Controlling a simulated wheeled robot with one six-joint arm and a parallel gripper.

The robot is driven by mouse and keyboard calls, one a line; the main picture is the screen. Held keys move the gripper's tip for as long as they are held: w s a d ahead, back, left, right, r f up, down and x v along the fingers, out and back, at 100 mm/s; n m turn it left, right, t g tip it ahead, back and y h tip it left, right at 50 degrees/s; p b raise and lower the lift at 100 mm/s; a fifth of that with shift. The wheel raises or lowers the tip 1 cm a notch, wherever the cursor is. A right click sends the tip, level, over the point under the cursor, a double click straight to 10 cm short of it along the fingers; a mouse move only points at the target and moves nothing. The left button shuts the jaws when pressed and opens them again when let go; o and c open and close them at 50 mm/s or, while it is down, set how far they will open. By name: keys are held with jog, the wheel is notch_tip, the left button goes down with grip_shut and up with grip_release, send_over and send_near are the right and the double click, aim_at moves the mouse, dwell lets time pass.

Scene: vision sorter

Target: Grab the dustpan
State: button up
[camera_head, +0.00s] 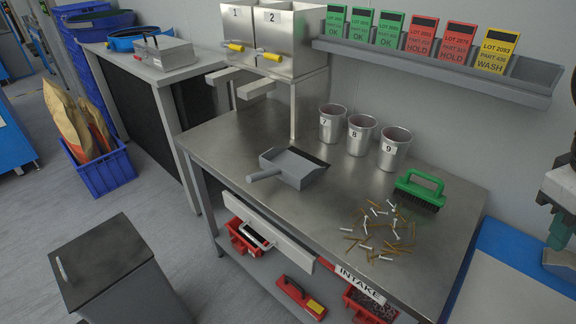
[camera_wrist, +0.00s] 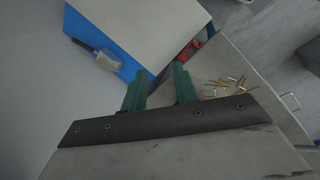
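The grey dustpan (camera_head: 298,168) lies on the steel table (camera_head: 230,140), left of its middle, with its handle pointing left. My gripper (camera_head: 562,232) is at the right edge of the head view, far to the right of the dustpan and only partly in frame. In the wrist view my gripper (camera_wrist: 160,86) has its two green fingers apart with nothing between them. The dustpan cannot be made out in the wrist view.
Several screws and pins (camera_head: 380,230) lie scattered right of the dustpan, near a green brush (camera_head: 420,190). Cups 7 (camera_head: 331,124), 8 (camera_head: 360,136) and 9 (camera_head: 394,149) stand behind. A bin stand (camera_head: 309,110) rises behind the dustpan. The table's front-left is clear.

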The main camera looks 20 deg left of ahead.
jog(key=w+a+f+n+t+h, duration=0.25)
jog(key=w+a+n, duration=0.5)
jog(key=w, duration=0.45)
jog(key=n+t+h, duration=0.2)
jog(key=n+t, duration=0.4)
jog(key=n, duration=0.5)
send_over(309, 173)
jog(key=s+d, duration=0.2)
jog(key=d, duration=0.5)
jog(key=s+d, duration=0.3)
jog(key=d, duration=0.3)
notch_tip(309, 173, down, 10)
jog(key=a+f+n+t+y, duration=0.1)
jog(key=a+f+n, duration=0.1)
jog(key=a, duration=0.3)
jog(key=a+f+n+t+y, duration=0.1)
jog(key=a+f+n, duration=0.2)
jog(key=a+f, duration=0.1)
jog(key=s+a+f+n+t+y, duration=0.1)
jog(key=a+f+n, duration=0.1)
jog(key=a, duration=0.4)
jog(key=shift+f+n, duration=0.25)
jog(key=shift+f, duration=0.15)
jog(key=shift+w+f+t, duration=0.25)
jog(key=x, duration=0.7)
jog(key=shift+f, duration=0.1)
jog(key=shift+a, duration=0.1)
grip_shut()
